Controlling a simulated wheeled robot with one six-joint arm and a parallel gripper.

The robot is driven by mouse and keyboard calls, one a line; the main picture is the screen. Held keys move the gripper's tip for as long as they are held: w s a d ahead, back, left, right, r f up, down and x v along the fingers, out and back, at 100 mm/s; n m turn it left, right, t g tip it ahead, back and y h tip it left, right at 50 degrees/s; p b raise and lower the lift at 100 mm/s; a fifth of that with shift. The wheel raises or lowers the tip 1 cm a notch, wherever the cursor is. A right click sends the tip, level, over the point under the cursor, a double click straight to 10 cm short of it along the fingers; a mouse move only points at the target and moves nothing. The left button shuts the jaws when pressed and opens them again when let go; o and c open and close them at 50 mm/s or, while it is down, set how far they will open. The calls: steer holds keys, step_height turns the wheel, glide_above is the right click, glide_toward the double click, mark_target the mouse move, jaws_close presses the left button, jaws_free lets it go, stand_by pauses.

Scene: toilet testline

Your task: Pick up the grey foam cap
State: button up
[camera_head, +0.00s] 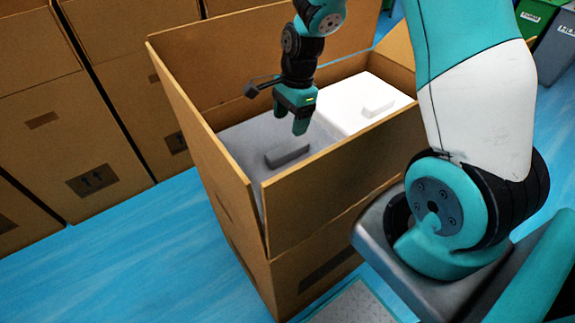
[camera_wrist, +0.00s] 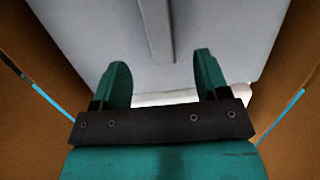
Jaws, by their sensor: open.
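The grey foam cap (camera_head: 241,143) lies in the left part of an open cardboard box (camera_head: 325,182), with a raised block-like grip (camera_head: 287,155) on its top. In the wrist view the cap (camera_wrist: 95,38) fills the upper middle, and its narrow raised grip (camera_wrist: 155,28) runs down from the top edge. My gripper (camera_head: 299,128) points down above the cap, close to the raised grip. In the wrist view my gripper (camera_wrist: 161,75) has its two green fingers apart with nothing between them. The grip's end lies just beyond the fingertips.
A white foam cap (camera_head: 345,106) with its own raised grip lies beside the grey one, on the right in the box. The box walls rise around both caps. More cardboard boxes (camera_head: 65,120) stand at the left. Blue floor (camera_head: 140,255) is clear at the front left.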

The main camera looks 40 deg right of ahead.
mark_target(287, 148)
steer(key=f, duration=0.4)
steer(key=shift+a+f, duration=0.3)
steer(key=shift+a, duration=0.05)
steer(key=f, duration=0.2)
steer(key=f+b, duration=0.1)
steer(key=f, duration=0.2)
steer(key=shift+s+a, duration=0.1)
steer(key=shift+a, duration=0.1)
steer(key=shift+c, duration=0.2)
jaws_close()
step_height(287, 148, up, 20)
steer(key=p, duration=0.3)
